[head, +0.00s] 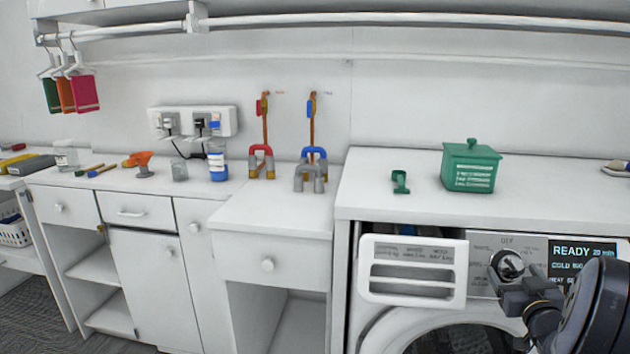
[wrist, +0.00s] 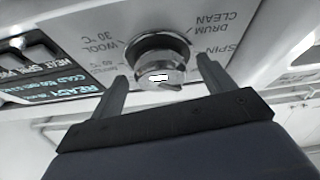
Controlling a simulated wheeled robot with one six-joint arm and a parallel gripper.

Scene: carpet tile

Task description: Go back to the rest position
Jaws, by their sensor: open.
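My gripper (head: 518,295) is in front of the washing machine's control panel at the right of the head view. In the wrist view my gripper (wrist: 160,85) is open, with its two fingers apart on either side of the round silver dial (wrist: 160,68). I cannot tell whether the fingers touch the dial. The dial also shows in the head view (head: 508,264), partly covered by my gripper. The display (head: 580,258) reads READY, with part of it hidden behind my arm.
The detergent drawer (head: 413,286) sticks out left of the dial. A green lidded box (head: 470,166) and a green scoop (head: 400,182) stand on the machine's top. A white cabinet (head: 272,249) stands to the left. A rail (head: 400,22) runs along the wall above.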

